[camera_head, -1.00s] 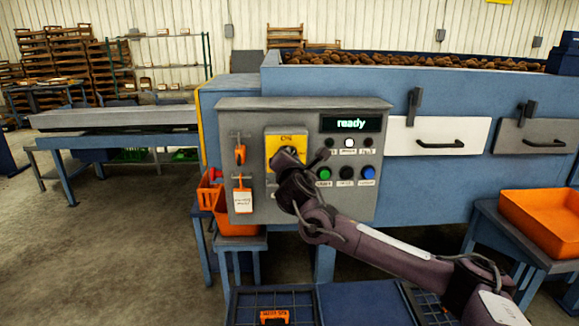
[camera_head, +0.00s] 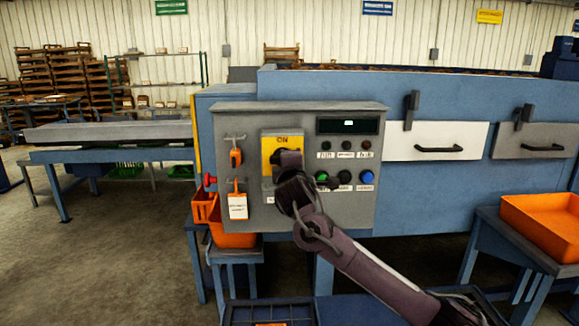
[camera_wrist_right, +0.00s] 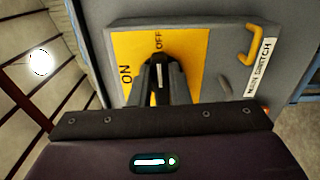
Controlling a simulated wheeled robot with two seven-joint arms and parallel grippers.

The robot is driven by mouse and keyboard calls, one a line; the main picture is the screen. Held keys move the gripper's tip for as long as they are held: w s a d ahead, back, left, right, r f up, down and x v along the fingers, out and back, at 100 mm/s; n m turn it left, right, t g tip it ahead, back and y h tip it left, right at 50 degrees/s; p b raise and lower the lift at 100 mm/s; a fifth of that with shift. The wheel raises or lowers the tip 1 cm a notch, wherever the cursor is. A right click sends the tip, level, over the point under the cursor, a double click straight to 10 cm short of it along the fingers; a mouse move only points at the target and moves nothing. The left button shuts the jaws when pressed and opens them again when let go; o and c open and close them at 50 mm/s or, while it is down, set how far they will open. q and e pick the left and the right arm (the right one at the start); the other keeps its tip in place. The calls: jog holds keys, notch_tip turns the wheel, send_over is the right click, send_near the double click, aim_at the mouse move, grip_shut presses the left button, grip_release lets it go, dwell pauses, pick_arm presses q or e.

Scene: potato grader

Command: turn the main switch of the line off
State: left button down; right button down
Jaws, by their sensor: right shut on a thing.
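The main switch has a yellow plate (camera_head: 268,146) on the left half of the grey control panel, with ON at its top in the head view. In the right wrist view the plate (camera_wrist_right: 125,45) looks turned, with ON at its left, OFF at its upper edge and a MAIN SWITCH label beside it. My right gripper (camera_wrist_right: 157,80) is in front of the plate, shut on the switch handle. The fingers hide most of the handle, so its exact angle is hard to read. The gripper (camera_head: 284,163) also covers it in the head view. My left gripper is out of view.
The panel's display (camera_head: 348,126) shows only a small light mark. Green (camera_head: 321,177) and blue (camera_head: 366,177) buttons sit right of my gripper.

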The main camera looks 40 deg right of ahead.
jog(key=shift+f+m, duration=0.15)
jog(key=shift+m, duration=0.15)
dwell(0.4)
jog(key=c, duration=1.4)
grip_release()
jog(key=shift+o, duration=0.2)
jog(key=shift+s, duration=0.1)
jog(key=b+v, duration=0.3)
jog(key=v, duration=0.4)
jog(key=shift+s, duration=0.3)
jog(key=shift+a, duration=0.2)
